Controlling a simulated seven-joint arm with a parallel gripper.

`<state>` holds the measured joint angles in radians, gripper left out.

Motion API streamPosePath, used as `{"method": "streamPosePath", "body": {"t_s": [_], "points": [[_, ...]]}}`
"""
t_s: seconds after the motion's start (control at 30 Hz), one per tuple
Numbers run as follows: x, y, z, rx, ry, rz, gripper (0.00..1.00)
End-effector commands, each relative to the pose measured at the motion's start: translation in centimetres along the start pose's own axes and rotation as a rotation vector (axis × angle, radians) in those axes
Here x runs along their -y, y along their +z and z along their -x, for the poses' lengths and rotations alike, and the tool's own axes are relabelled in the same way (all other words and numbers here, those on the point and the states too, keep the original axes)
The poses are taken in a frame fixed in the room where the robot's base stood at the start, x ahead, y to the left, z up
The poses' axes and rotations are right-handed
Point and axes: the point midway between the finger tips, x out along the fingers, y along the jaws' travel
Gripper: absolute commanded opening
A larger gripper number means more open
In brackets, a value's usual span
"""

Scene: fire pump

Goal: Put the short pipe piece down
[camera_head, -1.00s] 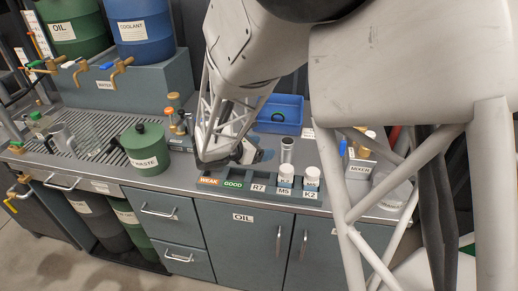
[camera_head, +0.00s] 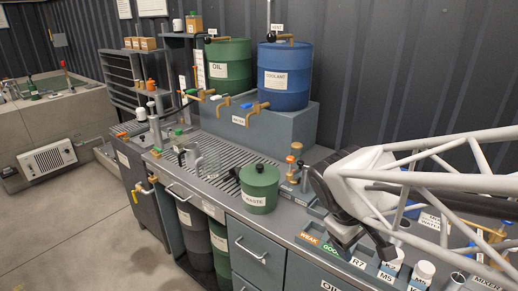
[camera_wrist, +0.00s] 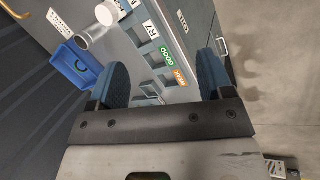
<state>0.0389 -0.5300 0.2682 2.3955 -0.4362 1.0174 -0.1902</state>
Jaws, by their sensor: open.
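My gripper (camera_wrist: 163,80) is open, its two dark blue pads apart on either side of the labelled tray (camera_wrist: 163,54) in the wrist view. It also shows in the head view (camera_head: 362,245), low over the WEAK and GOOD end of the tray. A small grey shape (camera_wrist: 149,88) lies between the pads beyond the fingertips. I cannot tell whether it is the short pipe piece or part of the tray. Nothing is visibly clamped. A grey cylinder (camera_wrist: 90,36) stands near the tray's R7 end, apart from the gripper.
White-capped jars (camera_head: 424,271) stand at the tray's right. The green WASTE can (camera_head: 260,188) stands left of the gripper. Oil (camera_head: 230,64) and coolant (camera_head: 286,76) drums stand behind the drain grate.

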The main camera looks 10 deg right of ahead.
Motion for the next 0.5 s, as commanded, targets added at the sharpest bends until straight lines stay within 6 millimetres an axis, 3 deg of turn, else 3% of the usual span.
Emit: {"method": "streamPosePath", "body": {"t_s": [0.2, 0.5], "points": [[4.3, 1.8, 4.2, -0.180, -0.184, -0.278, 0.74], [6.7, 2.6, 6.6, -0.273, -0.313, -0.440, 0.74]]}}
